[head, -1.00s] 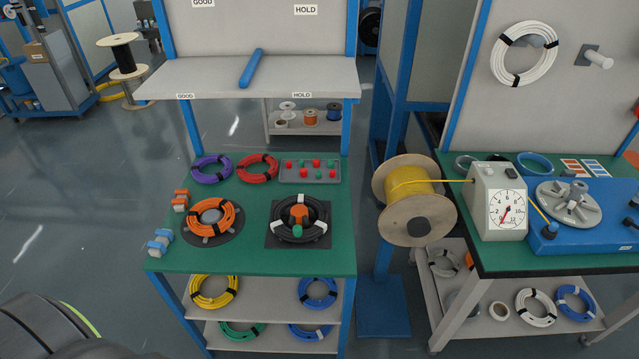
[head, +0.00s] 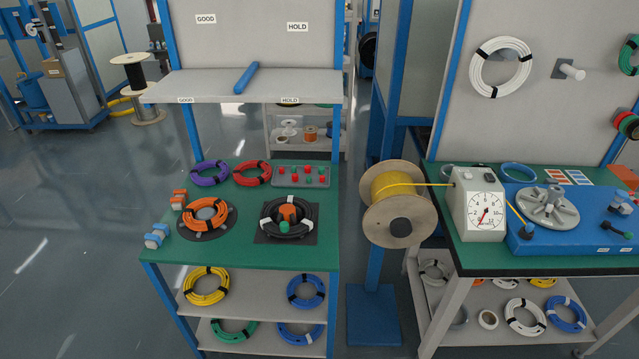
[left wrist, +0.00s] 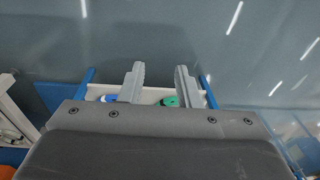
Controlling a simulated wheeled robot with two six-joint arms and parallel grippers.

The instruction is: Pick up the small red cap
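Several small red caps (head: 308,170) sit among small green caps on a grey tray (head: 274,183) at the back right of the green-topped bench (head: 185,256) in the head view. Which red cap the task means cannot be told. My left gripper (left wrist: 159,76) shows in the left wrist view with its two fingers apart and nothing between them. It is not in the head view, and neither is my right gripper. The left wrist view shows no red cap.
A red coil (head: 252,173) lies just left of the tray. A black coil (head: 286,232) with an orange and green piece lies in front of it. A grey shelf (head: 205,88) overhangs the bench's back. A cable spool (head: 375,216) stands to the right.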

